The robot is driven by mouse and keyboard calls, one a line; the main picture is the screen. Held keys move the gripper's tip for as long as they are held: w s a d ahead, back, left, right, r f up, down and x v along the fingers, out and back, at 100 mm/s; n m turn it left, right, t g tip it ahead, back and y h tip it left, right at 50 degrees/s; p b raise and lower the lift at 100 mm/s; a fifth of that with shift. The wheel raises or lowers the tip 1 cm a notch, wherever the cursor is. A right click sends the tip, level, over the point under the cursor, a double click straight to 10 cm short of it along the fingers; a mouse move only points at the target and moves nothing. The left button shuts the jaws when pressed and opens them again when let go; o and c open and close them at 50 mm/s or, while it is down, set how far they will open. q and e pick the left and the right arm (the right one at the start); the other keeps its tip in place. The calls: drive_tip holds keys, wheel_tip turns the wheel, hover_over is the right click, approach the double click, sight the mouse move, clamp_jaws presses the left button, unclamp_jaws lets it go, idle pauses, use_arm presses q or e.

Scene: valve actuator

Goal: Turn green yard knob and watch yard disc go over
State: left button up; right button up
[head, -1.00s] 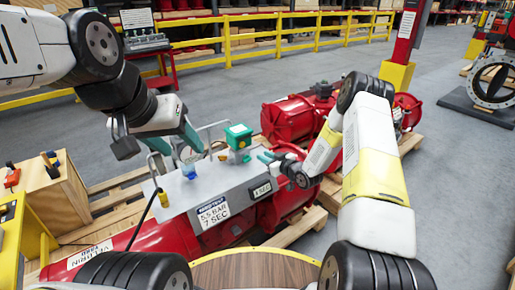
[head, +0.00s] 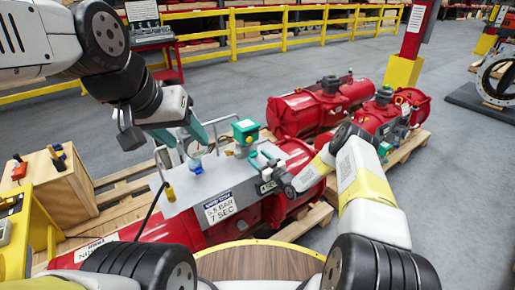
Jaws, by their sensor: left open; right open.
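A green-topped block (head: 245,129) stands upright on the grey panel (head: 185,197) of the red actuator; I cannot tell whether a separate green knob is there. My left gripper (head: 193,153) is open, its teal fingers pointing down above and around a small blue knob (head: 196,167) on the panel; contact is unclear. My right gripper (head: 260,158) is open just in front of and right of the green block, above the panel's right end. Its fingers seem empty and partly overlap the panel. A large ring valve with a dark disc (head: 497,82) stands at the far right.
A yellow knob (head: 169,192) and a metal rail stand on the panel. More red actuators (head: 318,105) lie on pallets behind. A wooden box (head: 50,190) with tools is at left. Grey floor (head: 455,190) at right is clear.

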drive_tip(key=shift+w+a, duration=0.25)
drive_tip(key=shift+w, duration=0.05)
